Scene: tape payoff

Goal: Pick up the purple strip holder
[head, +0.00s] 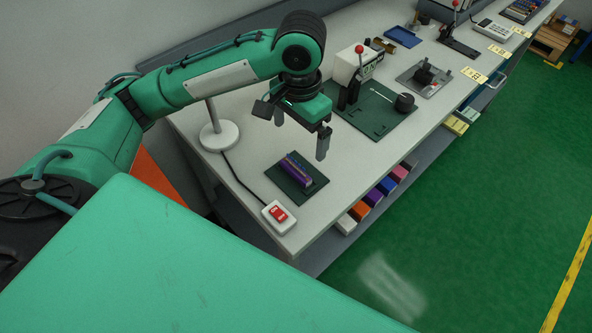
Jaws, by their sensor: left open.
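The purple strip holder (295,169) is a small long block lying on a dark green mat (311,189) near the left end of the bench. A thin lighter strip seems to run along its top. My left gripper (302,136) hangs above and behind it, fingers pointing down and spread wide apart, with nothing between them. Its right finger is above the right side of the mat, and its left finger is farther back. The gripper looks apart from the holder. My right gripper is not in view.
A lamp base (219,135) stands left of the gripper. A machine with a red-knobbed lever (359,49) stands behind on a green plate (384,124). Coloured bins (374,196) hang under the front edge.

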